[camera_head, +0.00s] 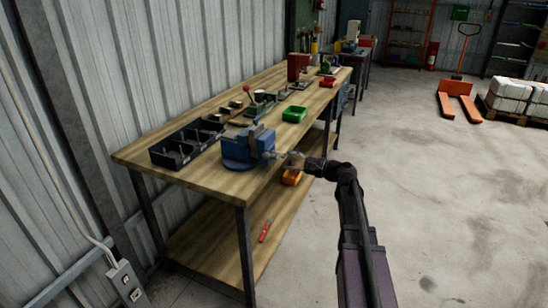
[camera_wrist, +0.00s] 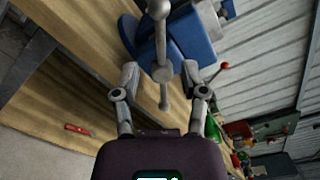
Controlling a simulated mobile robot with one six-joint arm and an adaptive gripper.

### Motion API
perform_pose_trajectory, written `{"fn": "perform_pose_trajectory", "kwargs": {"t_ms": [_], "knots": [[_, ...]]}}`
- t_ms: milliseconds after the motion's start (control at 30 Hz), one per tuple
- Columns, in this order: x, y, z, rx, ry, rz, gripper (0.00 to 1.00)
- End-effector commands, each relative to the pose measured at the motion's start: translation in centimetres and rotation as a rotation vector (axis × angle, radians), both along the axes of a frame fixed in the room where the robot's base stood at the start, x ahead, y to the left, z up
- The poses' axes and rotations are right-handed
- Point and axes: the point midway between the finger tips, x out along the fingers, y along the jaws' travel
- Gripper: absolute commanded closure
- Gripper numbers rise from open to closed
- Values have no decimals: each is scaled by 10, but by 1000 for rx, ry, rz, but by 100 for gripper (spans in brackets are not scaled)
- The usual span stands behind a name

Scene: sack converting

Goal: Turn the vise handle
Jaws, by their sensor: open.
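The blue vise (camera_head: 238,152) sits on the near end of the wooden workbench, and its body also shows at the top of the wrist view (camera_wrist: 190,38). The grey vise handle (camera_wrist: 160,42) is a bar with a ball end, running roughly up and down in the wrist view through the screw head. My gripper (camera_wrist: 160,72) is open, with one finger on each side of the handle near the screw head. I see no clear contact between fingers and bar. In the head view my gripper (camera_head: 293,156) is at the vise's right side, where the handle is hard to make out.
The workbench (camera_head: 205,182) holds a black divided bin (camera_head: 172,154) left of the vise, a green tray (camera_head: 294,114) and a red tray (camera_head: 328,82) behind. A lower shelf carries an orange-yellow item (camera_head: 292,177) and a red tool (camera_head: 264,232).

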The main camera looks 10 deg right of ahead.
Motion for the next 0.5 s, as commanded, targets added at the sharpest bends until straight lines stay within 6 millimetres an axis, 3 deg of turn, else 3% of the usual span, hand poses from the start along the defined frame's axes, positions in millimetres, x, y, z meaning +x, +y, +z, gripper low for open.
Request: {"fn": "perform_pose_trajectory", "kwargs": {"t_ms": [300,500], "knots": [[27,37,0,0,0,2,44],[37,51,0,0,0,1,44]]}}
